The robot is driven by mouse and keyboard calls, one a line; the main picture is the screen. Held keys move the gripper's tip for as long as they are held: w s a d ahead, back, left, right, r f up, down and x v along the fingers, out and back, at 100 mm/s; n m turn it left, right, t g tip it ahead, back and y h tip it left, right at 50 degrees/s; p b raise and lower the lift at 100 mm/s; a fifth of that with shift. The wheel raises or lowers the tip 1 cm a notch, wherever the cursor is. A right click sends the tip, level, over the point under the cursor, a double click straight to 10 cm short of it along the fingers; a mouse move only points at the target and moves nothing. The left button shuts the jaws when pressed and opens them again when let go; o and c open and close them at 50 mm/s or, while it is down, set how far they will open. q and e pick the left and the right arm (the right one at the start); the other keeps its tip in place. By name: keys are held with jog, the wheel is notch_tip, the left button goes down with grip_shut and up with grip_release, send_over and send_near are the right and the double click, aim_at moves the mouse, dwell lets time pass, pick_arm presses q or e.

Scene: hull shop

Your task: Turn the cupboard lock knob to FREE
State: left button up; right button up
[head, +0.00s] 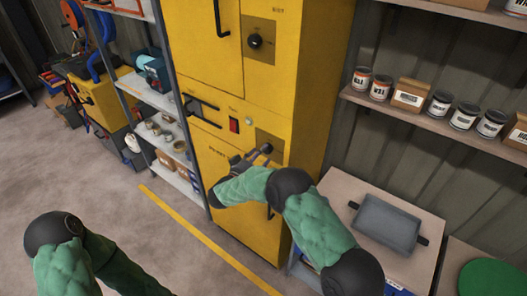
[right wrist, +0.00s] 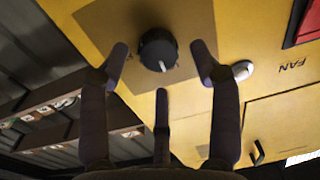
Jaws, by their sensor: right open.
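The yellow cupboard (head: 288,95) stands at the centre of the head view. A black round knob (head: 255,41) with a small pointer sits on a brown plate on its upper part. My right gripper (head: 262,152) is at a lower brown plate (head: 270,141), whose knob it hides in the head view. In the right wrist view a black knob (right wrist: 157,48) with a pale pointer mark shows between the spread fingertips of this open gripper (right wrist: 159,52). I see a gap on both sides, so it is not gripped. I can read no FREE mark. My left gripper is out of view.
A red switch (head: 234,124) and black handles (head: 202,103) are on the cupboard front. A shelf rack (head: 160,98) stands left. The floor (head: 120,215) in front is clear.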

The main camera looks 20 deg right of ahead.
aim_at(267, 149)
jog(key=shift+x, duration=1.25)
jog(key=c, duration=1.1)
jog(key=shift+r, duration=0.1)
jog(key=shift+c, duration=0.2)
